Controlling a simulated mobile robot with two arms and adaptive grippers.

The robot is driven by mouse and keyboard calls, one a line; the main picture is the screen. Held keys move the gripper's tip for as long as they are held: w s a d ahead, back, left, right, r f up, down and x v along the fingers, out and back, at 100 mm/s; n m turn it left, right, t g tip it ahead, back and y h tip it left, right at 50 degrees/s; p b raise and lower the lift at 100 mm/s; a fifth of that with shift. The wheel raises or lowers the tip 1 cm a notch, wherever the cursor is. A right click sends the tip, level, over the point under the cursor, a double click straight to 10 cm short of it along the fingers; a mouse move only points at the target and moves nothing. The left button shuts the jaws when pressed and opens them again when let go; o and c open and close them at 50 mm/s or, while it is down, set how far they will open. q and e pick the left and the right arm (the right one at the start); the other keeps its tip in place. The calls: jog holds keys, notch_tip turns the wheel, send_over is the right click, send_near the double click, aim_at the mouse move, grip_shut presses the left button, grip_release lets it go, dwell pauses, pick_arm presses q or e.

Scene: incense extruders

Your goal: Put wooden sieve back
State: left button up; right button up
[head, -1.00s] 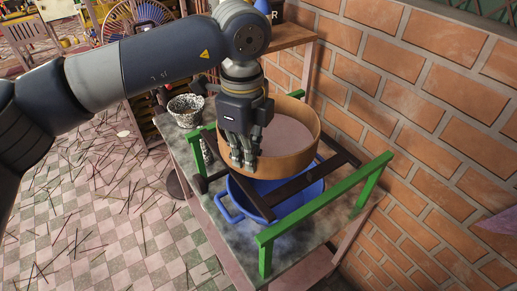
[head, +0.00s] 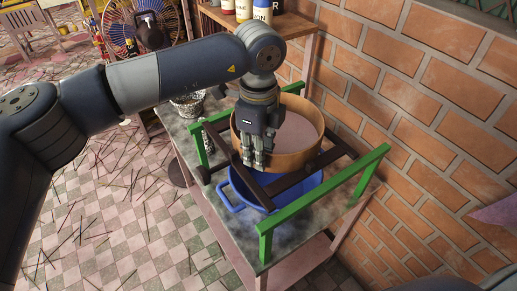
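The round wooden sieve (head: 300,161), with a light mesh inside, is level on or just above the dark wooden rails (head: 328,155) of the green-ended frame (head: 318,204). I cannot tell whether it touches the rails. My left gripper (head: 256,163) comes down from above onto the sieve's near left wall, with its fingers at the rim. It appears shut on that wall; the fingers hide part of it. The blue basin (head: 236,196) stands under the frame on the table. My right gripper is not in view.
The stone-topped table (head: 226,232) stands beside a brick wall (head: 430,110) on the right. A speckled bowl (head: 187,107) is at its far left corner. Bottles (head: 262,10) stand on a wooden shelf behind. A fan (head: 140,25) is farther back. Thin sticks litter the tiled floor (head: 120,215).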

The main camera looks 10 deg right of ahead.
pick_arm(q)
jog(key=shift+f+p, duration=0.1)
jog(key=shift+p, duration=0.3)
jog(key=r+b, duration=0.1)
jog(key=r, duration=0.1)
jog(key=r+b, duration=0.2)
jog(key=shift+s+d, duration=0.1)
jog(key=shift+d, duration=0.1)
notch_tip(320, 180, up, 7)
jog(key=shift+s+f+b, duration=0.15)
jog(key=shift+f+b, duration=0.05)
jog(key=shift+b, duration=0.3)
